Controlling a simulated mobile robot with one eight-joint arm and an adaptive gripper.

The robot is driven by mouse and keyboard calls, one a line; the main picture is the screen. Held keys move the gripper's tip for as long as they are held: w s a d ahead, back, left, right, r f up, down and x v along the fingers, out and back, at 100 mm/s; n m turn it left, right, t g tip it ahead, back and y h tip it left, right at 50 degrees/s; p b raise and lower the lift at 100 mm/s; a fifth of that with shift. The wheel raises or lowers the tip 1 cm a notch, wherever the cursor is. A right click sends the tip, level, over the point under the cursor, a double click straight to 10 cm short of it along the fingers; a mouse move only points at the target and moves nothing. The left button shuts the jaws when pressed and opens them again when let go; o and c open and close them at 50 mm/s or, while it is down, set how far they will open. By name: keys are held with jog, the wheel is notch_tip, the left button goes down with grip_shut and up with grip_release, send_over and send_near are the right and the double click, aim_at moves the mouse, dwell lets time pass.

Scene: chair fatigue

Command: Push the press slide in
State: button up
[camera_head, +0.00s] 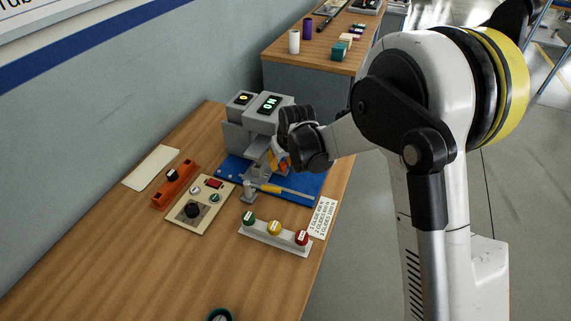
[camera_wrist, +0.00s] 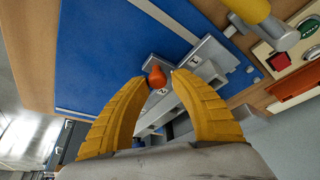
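The grey press (camera_head: 250,125) stands on a blue base plate (camera_head: 300,184) on the wooden bench. In the wrist view a grey slide part (camera_wrist: 205,54) with small number labels lies over the blue plate. An orange knob (camera_wrist: 157,76) sits at its end and shows between my fingertips. My gripper (camera_wrist: 161,79) is open, with its two yellow fingers apart on either side of the knob. I cannot tell whether either finger touches it. In the head view my gripper (camera_head: 276,160) is low at the press's right front, and my wrist hides part of the slide.
A yellow-handled lever (camera_head: 268,188) lies in front of the press. A button strip (camera_head: 274,234), a control panel (camera_head: 200,202) and an orange block (camera_head: 175,185) stand nearby. A printed card (camera_head: 323,218) lies near the bench edge. The left bench front is mostly clear.

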jog(key=shift+o, duration=1)
jog(key=shift+a, duration=0.15)
jog(key=v, duration=1.2)
jog(key=s+d+r+m+t, duration=0.1)
jog(key=s+d+r+m, duration=0.1)
jog(key=s+d+r, duration=0.85)
jog(key=s+d+f+m+t+h, duration=0.2)
jog(key=s+d+f+m, duration=0.1)
jog(key=s+d, duration=0.7)
jog(key=s, duration=0.3)
jog(key=shift+s+d, duration=0.3)
jog(key=shift+s, duration=0.1)
